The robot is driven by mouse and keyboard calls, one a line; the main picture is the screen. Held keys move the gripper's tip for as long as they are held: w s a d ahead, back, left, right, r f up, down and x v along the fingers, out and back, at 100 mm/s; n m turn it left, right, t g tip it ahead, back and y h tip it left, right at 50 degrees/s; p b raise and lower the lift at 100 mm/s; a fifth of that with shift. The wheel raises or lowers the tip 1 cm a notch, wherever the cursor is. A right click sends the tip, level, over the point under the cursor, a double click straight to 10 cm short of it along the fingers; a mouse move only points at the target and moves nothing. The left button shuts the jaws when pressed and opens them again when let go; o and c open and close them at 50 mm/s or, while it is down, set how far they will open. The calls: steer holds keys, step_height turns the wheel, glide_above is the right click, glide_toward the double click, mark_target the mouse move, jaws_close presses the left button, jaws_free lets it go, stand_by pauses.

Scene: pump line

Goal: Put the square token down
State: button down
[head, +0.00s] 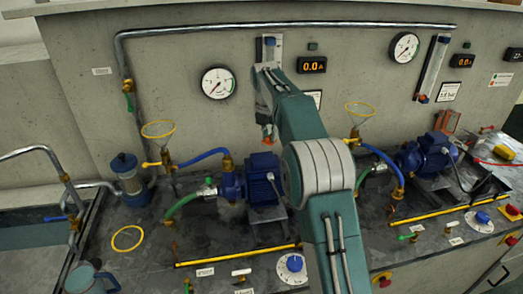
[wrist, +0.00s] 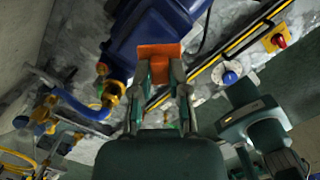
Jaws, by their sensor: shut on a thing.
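The square token, an orange piece (wrist: 159,52), is held between the two fingertips of my gripper (wrist: 160,72) in the wrist view. In the head view a small orange part of the token (head: 267,140) shows below my gripper (head: 268,127), in front of the grey wall panel. My gripper is shut on it. It appears above and behind the left blue pump (head: 258,178); the exact gap cannot be told. My arm hides part of the bench.
A yellow ring (head: 127,238) marks the bench at the left, with clear surface around it. Hoses, yellow-rimmed funnels (head: 158,129) and a second blue pump (head: 424,152) stand around the arm. A yellow bar (head: 238,255) runs along the front.

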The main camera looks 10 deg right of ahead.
mark_target(263, 156)
steer(key=shift+w+a+f, duration=0.2)
steer(key=shift+a+f, duration=0.2)
steer(key=shift+f, duration=0.25)
steer(key=f, duration=0.3)
steer(key=a+f, duration=0.1)
steer(key=shift+w+a+f, duration=0.1)
steer(key=shift+w+f, duration=0.15)
steer(key=shift+f, duration=0.1)
steer(key=c, duration=0.6)
jaws_free()
steer(key=r, duration=0.8)
steer(key=s+a+r, duration=0.1)
steer(key=r, duration=0.3)
